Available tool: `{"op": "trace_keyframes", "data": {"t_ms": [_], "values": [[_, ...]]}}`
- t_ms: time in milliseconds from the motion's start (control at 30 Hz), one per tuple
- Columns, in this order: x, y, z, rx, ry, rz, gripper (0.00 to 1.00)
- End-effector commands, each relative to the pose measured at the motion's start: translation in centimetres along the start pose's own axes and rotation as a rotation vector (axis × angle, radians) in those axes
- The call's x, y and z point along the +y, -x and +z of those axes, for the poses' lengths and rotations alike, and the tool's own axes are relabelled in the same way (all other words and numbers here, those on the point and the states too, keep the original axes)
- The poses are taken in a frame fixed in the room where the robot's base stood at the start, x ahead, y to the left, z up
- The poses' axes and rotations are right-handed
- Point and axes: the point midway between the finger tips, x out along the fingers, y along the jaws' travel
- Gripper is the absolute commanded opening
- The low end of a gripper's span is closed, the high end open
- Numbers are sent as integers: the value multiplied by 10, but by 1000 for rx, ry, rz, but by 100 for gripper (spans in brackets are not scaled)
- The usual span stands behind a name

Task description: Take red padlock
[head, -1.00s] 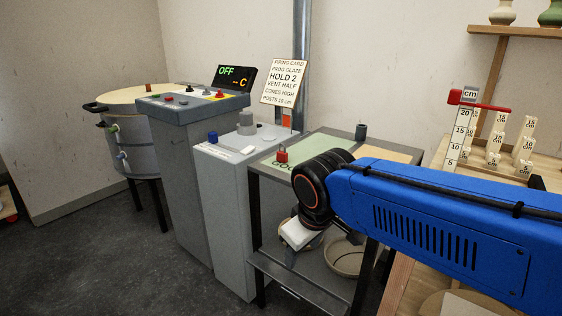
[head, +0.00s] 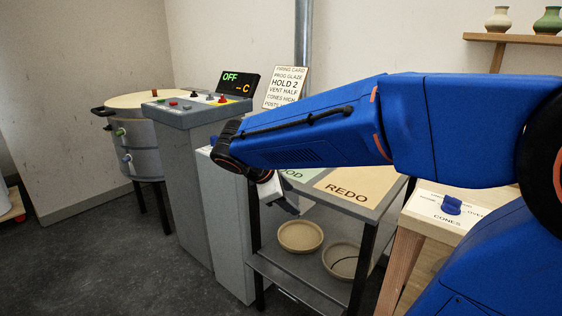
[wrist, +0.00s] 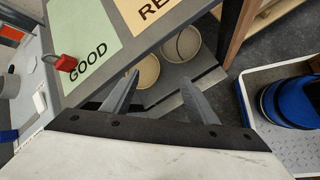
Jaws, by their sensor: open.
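The red padlock (wrist: 66,63) is on the green GOOD panel (wrist: 82,30) of the grey table, near the panel's left edge in the wrist view. In the head view my blue arm hides it. My gripper (wrist: 160,82) is open, with nothing between its fingers. In the wrist view the padlock lies to the left of both fingers, apart from them. In the head view my gripper (head: 291,207) points downward at the front of the table, near the GOOD panel (head: 293,174).
The tan REDO panel (head: 357,184) adjoins the GOOD panel. Two shallow bowls (head: 300,237) (head: 342,259) stand on the shelf below. A grey box (head: 231,238) and the kiln control panel (head: 183,116) stand to the left. A wooden table (head: 407,245) stands at the right.

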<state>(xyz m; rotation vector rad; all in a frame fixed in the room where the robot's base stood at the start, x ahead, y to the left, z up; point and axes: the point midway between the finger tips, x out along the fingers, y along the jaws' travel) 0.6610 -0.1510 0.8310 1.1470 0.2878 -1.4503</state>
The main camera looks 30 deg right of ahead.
Motion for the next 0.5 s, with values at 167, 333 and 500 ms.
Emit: {"op": "trace_keyframes", "data": {"t_ms": [167, 333, 500], "values": [[60, 5, -22, -153, 273, 86, 53], [112, 16, -48, -305, 508, 158, 53], [148, 26, -72, -423, 670, 206, 53]]}}
